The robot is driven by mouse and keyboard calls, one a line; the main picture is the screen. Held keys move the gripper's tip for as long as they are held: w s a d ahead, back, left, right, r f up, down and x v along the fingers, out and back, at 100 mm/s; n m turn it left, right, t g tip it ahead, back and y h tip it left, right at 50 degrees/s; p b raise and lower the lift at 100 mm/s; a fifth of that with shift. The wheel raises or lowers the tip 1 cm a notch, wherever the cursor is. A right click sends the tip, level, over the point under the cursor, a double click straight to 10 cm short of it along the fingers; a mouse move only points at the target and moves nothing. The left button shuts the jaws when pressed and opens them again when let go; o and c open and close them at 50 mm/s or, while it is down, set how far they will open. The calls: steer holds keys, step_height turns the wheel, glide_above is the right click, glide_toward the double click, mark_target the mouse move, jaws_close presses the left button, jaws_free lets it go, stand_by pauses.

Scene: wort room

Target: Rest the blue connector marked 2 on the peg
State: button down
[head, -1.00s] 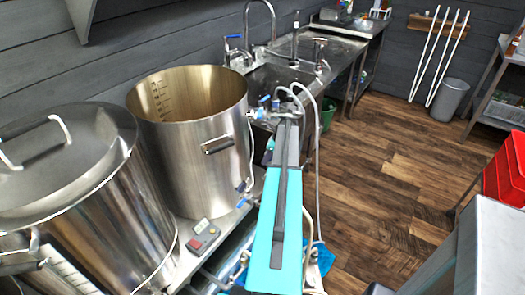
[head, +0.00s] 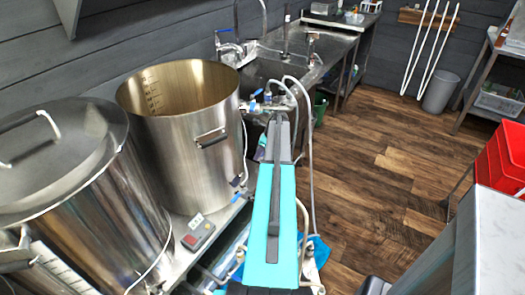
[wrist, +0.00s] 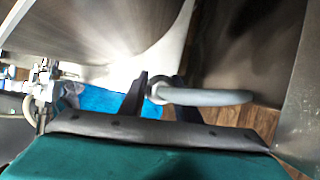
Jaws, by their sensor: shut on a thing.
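My gripper (head: 281,112) reaches out beside the open steel kettle, near its upper right side. In the wrist view its two dark fingers (wrist: 161,95) are shut around the end fitting of a grey hose (wrist: 215,97). The held fitting's colour is not clear in the wrist view. I cannot make out the peg for certain in either view.
The open kettle (head: 180,120) and a lidded kettle (head: 75,190) stand left of my arm. A controller (head: 198,235) lies on their bench. A sink (head: 262,72) is beyond. White hoses hang from a wooden wall rack (head: 428,18). The floor (head: 385,160) on the right is clear.

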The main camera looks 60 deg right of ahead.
mark_target(259, 160)
steer(key=f, duration=0.2)
steer(key=shift+w+d+f, duration=0.25)
steer(key=shift+d+f, duration=0.1)
steer(key=shift+f, duration=0.05)
steer(key=shift+s+a+f+b, duration=0.1)
steer(key=shift+s+a+b, duration=0.2)
steer(key=shift+b, duration=0.3)
steer(key=shift+d+f, duration=0.1)
steer(key=shift+f, duration=1.1)
steer(key=shift+w, duration=0.15)
steer(key=shift+f+b, duration=0.35)
steer(key=shift+f, duration=0.9)
steer(key=c, duration=1.3)
jaws_free()
steer(key=shift+o, duration=0.2)
